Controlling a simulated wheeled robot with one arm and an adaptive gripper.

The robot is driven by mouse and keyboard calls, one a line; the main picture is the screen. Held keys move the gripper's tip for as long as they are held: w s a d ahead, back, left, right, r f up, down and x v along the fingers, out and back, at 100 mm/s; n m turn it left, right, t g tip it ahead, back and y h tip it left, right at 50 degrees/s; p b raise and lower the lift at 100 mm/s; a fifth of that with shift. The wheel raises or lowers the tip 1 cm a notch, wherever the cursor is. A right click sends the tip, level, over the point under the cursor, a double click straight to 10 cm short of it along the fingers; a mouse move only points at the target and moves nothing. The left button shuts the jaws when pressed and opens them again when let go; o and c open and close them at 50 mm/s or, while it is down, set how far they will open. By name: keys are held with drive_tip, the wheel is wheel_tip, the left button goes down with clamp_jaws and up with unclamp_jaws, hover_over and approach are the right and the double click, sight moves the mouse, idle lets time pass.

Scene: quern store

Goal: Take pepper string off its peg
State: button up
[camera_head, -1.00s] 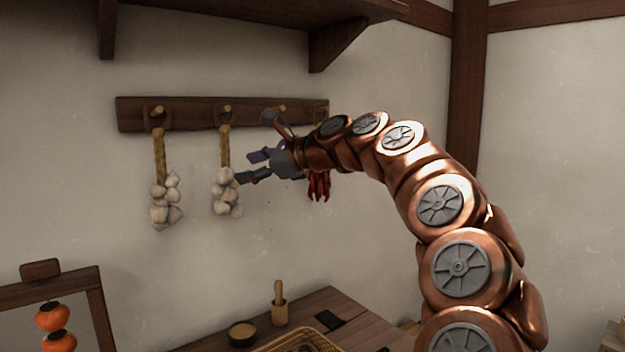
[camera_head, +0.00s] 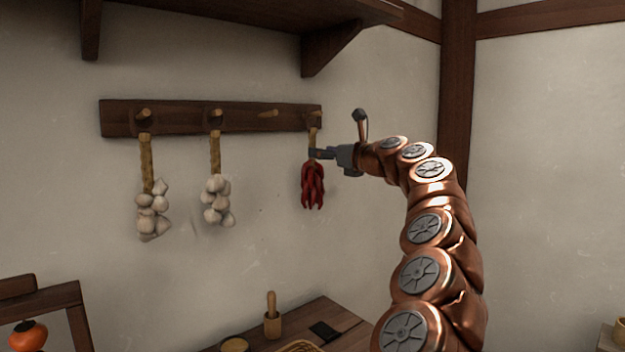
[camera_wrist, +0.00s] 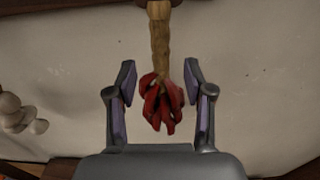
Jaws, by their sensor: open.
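The pepper string, a bunch of red peppers (camera_head: 312,186) under a straw-coloured braid, hangs from the rightmost peg (camera_head: 315,114) of the dark wall rail (camera_head: 190,117). My gripper (camera_head: 318,154) is at the braid's height, just right of the string in the head view. In the wrist view the open fingers (camera_wrist: 159,88) stand on either side of the string, and the red peppers (camera_wrist: 162,104) and braid (camera_wrist: 160,40) show between them with a gap to each side. I cannot tell how far the string reaches in between the fingers. The loop at the peg is hard to make out.
Two garlic braids (camera_head: 153,210) (camera_head: 217,200) hang on the left pegs; the peg (camera_head: 268,114) beside the peppers is bare. A shelf (camera_head: 200,15) juts out above.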

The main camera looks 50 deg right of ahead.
sight(313, 160)
drive_tip(key=shift+w+d+p, duration=0.2)
drive_tip(key=shift+w+p, duration=0.25)
drive_tip(key=shift+w, duration=0.8)
drive_tip(key=shift+w+d+p, duration=0.15)
drive_tip(key=shift+w+p, duration=0.3)
drive_tip(key=shift+w, duration=0.75)
clamp_jaws()
